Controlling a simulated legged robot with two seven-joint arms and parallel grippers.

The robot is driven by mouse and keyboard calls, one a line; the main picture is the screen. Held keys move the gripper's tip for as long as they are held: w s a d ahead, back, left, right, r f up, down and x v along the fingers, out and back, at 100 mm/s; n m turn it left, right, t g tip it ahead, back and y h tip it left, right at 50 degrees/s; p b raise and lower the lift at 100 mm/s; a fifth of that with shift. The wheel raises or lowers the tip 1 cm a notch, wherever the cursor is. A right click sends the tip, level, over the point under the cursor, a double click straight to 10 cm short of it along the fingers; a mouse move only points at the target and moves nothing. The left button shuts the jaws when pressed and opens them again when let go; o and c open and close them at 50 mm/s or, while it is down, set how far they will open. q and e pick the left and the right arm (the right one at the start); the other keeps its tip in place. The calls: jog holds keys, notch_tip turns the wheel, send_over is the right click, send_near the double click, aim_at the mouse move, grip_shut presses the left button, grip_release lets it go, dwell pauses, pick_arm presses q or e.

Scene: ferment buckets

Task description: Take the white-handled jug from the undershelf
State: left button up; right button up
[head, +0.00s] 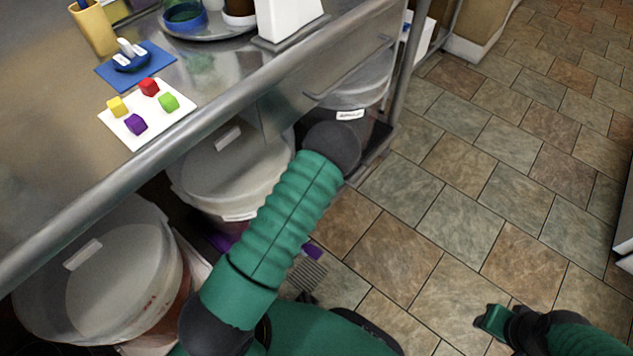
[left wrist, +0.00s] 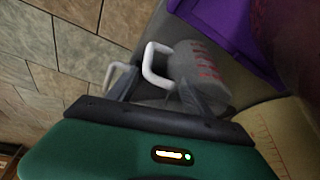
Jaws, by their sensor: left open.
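The jug (left wrist: 200,72) shows in the left wrist view as a pale grey body with reddish marks and a white C-shaped handle (left wrist: 150,66). My left gripper (left wrist: 158,90) is open, with its dark fingers close around the handle area; I cannot tell whether they touch it. A second white loop (left wrist: 112,76) shows by the left finger; I cannot tell what it belongs to. In the head view my left arm reaches down beside the table and its gripper is hidden. My right gripper (head: 493,319) is at the lower right, over the floor; its jaws are unclear.
Several large translucent buckets stand under the steel table (head: 60,150), including a left one (head: 125,290), a middle one (head: 235,170) and a far one (head: 355,85). A purple item (left wrist: 215,25) lies beside the jug. The tiled floor (head: 450,170) at right is clear.

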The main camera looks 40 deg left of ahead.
pick_arm(q)
jog(key=shift+r, duration=0.15)
grip_shut()
dwell(1.2)
